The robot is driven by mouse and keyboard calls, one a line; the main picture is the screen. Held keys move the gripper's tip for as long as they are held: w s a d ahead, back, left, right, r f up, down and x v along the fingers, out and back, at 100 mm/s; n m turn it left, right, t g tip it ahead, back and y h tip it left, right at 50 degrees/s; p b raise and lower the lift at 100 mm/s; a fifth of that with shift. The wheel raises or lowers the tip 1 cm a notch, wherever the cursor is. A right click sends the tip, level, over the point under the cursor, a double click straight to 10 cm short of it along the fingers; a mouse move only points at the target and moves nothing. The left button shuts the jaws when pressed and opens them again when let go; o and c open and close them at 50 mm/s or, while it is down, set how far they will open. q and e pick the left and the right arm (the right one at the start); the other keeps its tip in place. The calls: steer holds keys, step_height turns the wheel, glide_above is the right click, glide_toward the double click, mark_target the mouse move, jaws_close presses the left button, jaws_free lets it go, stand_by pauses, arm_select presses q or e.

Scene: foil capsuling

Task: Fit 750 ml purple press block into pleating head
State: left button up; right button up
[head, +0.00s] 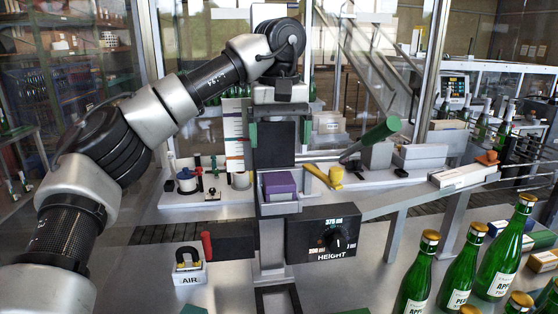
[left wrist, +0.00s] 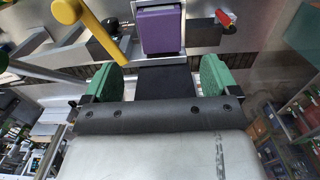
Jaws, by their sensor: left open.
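The purple press block (head: 280,188) sits in a grey metal holder on the machine's upright column, apparently the pleating head (head: 280,208). How deeply it is seated, I cannot tell. In the left wrist view the purple block (left wrist: 161,32) lies just beyond my fingertips, with light metal rails beside it. My left gripper (head: 280,138) is above the block in the head view, its green-padded fingers apart and empty. The same left gripper (left wrist: 158,76) shows wide open in the wrist view, not touching the block. My right gripper is not in view.
A green-handled lever (head: 372,138) and a yellow part (head: 325,176) stand right of the block. A HEIGHT dial box (head: 325,233), a red-handled part (head: 207,246) and an AIR valve (head: 190,270) are lower. Green bottles (head: 460,270) crowd the right front.

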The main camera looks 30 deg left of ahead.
arm_select(q)
steer(key=shift+r, duration=1.2)
